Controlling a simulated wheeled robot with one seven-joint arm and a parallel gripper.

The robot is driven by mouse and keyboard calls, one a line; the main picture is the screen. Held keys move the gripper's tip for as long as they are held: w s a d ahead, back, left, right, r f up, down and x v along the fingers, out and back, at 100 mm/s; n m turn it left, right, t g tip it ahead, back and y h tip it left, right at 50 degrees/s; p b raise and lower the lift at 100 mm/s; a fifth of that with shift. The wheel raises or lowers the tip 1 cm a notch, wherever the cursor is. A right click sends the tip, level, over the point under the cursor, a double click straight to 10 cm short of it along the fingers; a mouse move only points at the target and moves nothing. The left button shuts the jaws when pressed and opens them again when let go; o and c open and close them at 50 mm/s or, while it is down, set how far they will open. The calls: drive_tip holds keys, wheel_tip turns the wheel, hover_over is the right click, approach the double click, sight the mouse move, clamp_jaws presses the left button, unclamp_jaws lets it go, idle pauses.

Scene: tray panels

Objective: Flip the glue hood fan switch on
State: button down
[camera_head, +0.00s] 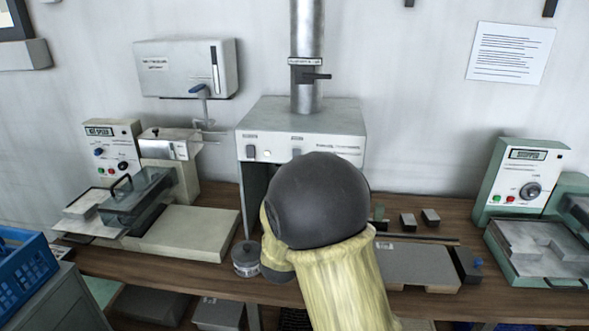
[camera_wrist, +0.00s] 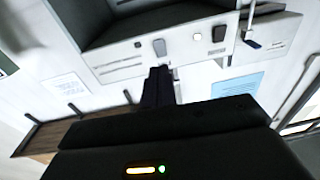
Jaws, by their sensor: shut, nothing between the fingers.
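The grey metal hood (camera_head: 300,115) stands at the back of the bench under a round duct. The labels are too small to read. The wrist view is turned over and shows the right switch (camera_wrist: 159,47) and the left switch (camera_wrist: 219,34). My gripper (camera_wrist: 158,70) is shut and empty, its tips just below the right switch in that picture. I cannot tell whether they touch. My arm hides the gripper in the head view.
A green-and-white machine (camera_head: 522,182) stands at right, and a machine with a clear cover (camera_head: 138,200) at left. A round tin (camera_head: 245,258) sits below the hood's left side. Small dark blocks (camera_head: 408,220) lie right of my arm. A blue crate (camera_head: 25,265) is at far left.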

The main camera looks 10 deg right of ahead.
sight(297, 152)
drive_tip(key=shift+a+r+t+h, duration=0.2)
drive_tip(key=shift+r+t+h, duration=0.4)
drive_tip(key=shift+h, duration=0.2)
drive_tip(key=shift+w, duration=0.15)
drive_tip(key=p+x, duration=0.4)
drive_tip(key=x, duration=0.9)
drive_tip(key=shift+w+d, duration=0.15)
drive_tip(key=shift+w, duration=0.2)
